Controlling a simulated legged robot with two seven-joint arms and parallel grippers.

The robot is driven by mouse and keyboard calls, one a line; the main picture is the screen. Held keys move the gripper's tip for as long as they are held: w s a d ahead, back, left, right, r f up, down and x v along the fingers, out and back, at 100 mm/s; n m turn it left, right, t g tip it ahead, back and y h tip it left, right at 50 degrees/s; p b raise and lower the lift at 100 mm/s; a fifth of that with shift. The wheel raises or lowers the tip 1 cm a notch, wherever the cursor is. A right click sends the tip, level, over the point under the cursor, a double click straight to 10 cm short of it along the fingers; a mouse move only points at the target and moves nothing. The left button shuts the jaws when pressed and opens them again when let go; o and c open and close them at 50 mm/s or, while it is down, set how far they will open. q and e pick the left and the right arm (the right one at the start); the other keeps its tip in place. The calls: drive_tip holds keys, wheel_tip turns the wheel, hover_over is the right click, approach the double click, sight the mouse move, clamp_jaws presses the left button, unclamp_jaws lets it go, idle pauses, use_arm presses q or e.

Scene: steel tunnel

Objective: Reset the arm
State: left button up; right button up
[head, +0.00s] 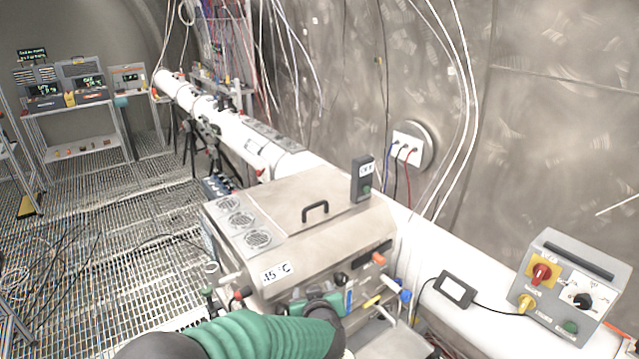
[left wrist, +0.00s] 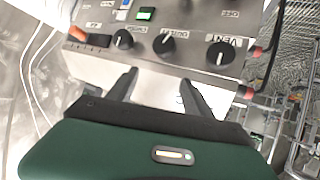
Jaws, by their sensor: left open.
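My left arm with its green sleeve (head: 255,335) comes in at the bottom of the head view and reaches to the front of a steel box (head: 300,215). My left gripper (left wrist: 158,86) shows in the left wrist view. Its two dark fingers are apart with nothing between them. They point at the box's control panel (left wrist: 190,62), which has black knobs, a green-lit switch and orange-ended parts. Whether the fingertips touch the panel I cannot tell. In the head view the arm hides part of the box's lower front. My right gripper is in neither view.
A grey control box (head: 572,290) with a red knob and a small black device (head: 455,290) sit on the white pipe at right. Cables hang along the wall. Grated floor (head: 120,215) is open at left.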

use_arm(q)
drive_tip(key=s+a+f+m+g, duration=0.1)
drive_tip(key=s+a+f+g, duration=0.2)
drive_tip(key=s+a, duration=0.55)
drive_tip(key=s+a+f+m+g+h, duration=0.1)
drive_tip(key=s+a+f+g, duration=0.3)
drive_tip(key=s, duration=0.8)
drive_tip(key=s+a+f+m+g, duration=0.1)
drive_tip(key=s+a+g, duration=0.2)
drive_tip(key=s+a, duration=0.55)
wheel_tip(320, 180, down, 11)
drive_tip(key=s+d+b, duration=0.1)
drive_tip(key=b, duration=1)
drive_tip(key=shift+d+t, duration=0.3)
drive_tip(key=shift+d, duration=0.05)
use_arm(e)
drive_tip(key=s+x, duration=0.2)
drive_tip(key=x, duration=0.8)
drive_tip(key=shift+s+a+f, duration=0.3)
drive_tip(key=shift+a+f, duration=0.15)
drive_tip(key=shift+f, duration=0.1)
use_arm(q)
drive_tip(key=shift+w+d, duration=0.1)
drive_tip(key=shift+d, duration=0.15)
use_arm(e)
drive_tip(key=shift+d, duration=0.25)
use_arm(q)
drive_tip(key=shift+a, duration=0.15)
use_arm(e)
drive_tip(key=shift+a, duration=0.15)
